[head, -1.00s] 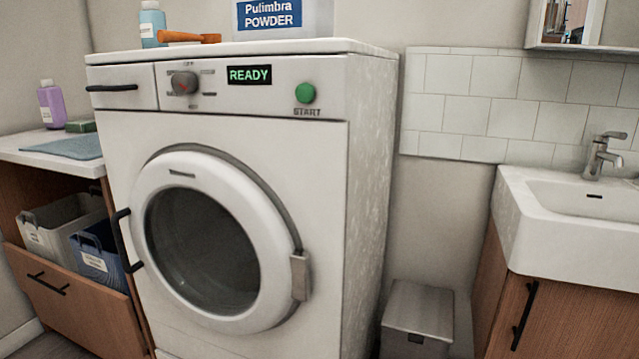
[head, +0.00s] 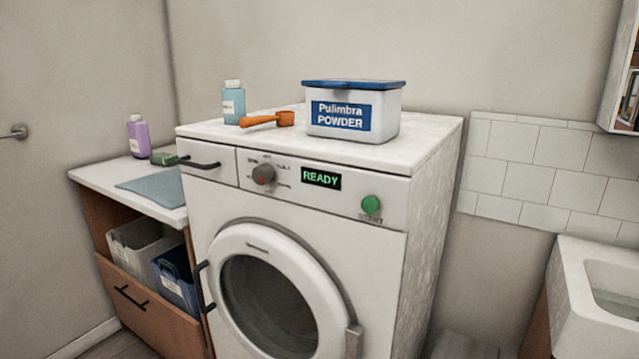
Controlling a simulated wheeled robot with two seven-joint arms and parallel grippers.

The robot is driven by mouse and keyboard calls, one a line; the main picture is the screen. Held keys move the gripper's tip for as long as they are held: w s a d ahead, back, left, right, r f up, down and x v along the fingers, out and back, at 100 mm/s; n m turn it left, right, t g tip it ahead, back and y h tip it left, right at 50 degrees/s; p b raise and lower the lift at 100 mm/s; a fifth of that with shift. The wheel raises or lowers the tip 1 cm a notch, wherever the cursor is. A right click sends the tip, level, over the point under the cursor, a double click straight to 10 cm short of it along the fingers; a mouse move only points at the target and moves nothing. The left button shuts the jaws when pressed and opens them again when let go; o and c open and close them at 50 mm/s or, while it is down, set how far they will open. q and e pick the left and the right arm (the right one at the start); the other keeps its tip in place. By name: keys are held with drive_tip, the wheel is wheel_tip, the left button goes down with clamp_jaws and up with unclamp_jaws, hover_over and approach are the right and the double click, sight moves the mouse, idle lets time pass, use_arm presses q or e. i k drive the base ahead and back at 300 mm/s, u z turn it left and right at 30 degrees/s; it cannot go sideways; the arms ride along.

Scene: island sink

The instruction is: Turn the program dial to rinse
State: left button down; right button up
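The program dial (head: 263,174) is a round grey knob with a red mark, on the front panel of the white washing machine (head: 390,262). Small labels surround it, too small to read surely, so I cannot tell which program it points to. To its right, the display (head: 321,179) reads READY in green, and beyond it is the green start button (head: 371,204). The round door (head: 232,245) is shut. Neither of my grippers shows in the head view.
On the machine top stand a powder box (head: 388,106), an orange scoop (head: 262,121) and a blue bottle (head: 234,104). A counter (head: 95,174) with a purple bottle (head: 138,137) is at left. A sink (head: 592,310) is at right. The drawer handle (head: 199,163) sticks out left of the dial.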

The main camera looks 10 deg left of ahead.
sight(262, 174)
drive_tip(key=u, duration=0.4)
drive_tip(key=k, duration=1.1)
drive_tip(key=u, duration=1.7)
drive_tip(key=i, duration=0.85)
drive_tip(key=z, duration=0.6)
drive_tip(key=i, duration=0.6)
drive_tip(key=z, duration=0.55)
